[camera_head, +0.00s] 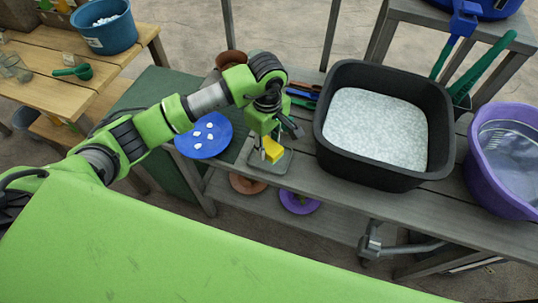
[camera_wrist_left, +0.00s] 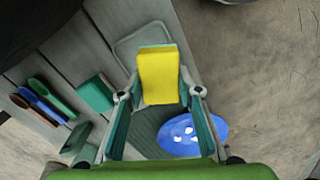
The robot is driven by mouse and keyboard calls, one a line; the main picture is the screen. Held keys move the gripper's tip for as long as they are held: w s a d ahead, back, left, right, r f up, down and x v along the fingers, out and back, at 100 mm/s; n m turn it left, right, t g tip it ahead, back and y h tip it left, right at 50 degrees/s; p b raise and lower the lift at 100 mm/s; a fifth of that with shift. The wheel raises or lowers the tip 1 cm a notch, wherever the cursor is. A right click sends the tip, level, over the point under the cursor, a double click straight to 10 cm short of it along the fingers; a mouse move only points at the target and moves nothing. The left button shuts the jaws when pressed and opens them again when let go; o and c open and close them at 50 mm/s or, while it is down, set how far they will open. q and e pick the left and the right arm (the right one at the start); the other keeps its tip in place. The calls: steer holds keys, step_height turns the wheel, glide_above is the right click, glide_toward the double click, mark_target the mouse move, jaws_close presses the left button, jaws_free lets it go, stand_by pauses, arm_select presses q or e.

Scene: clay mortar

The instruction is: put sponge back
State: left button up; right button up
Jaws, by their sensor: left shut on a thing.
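A yellow sponge (camera_head: 273,150) is between the fingers of my left gripper (camera_head: 266,143), which is shut on it. The sponge also shows in the left wrist view (camera_wrist_left: 158,76), with a finger on each side. A grey tray (camera_head: 283,168) on the bench is directly below the sponge in the head view. In the left wrist view the tray (camera_wrist_left: 126,49) shows partly behind the sponge. I cannot tell whether the sponge touches the tray. My right gripper is not in view.
A blue plate (camera_head: 197,146) with white pieces lies left of the tray. A black tub (camera_head: 335,150) of white granules stands to the right, with a purple basin (camera_head: 480,175) beyond. Coloured tools (camera_head: 300,93) and a teal block (camera_wrist_left: 95,94) lie close by.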

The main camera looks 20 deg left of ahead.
mark_target(269, 149)
arm_select(q)
steer(key=shift+w+a+f, duration=0.1)
steer(key=shift+w+f, duration=0.45)
steer(key=shift+f, duration=0.15)
steer(key=shift+w+f+b, duration=0.15)
steer(key=shift+f+b, duration=0.05)
steer(key=shift+b, duration=0.3)
steer(key=f+b, duration=0.2)
steer(key=f, duration=0.1)
steer(key=shift+w+f, duration=0.2)
steer(key=shift+a+f, duration=0.1)
steer(key=shift+w, duration=0.1)
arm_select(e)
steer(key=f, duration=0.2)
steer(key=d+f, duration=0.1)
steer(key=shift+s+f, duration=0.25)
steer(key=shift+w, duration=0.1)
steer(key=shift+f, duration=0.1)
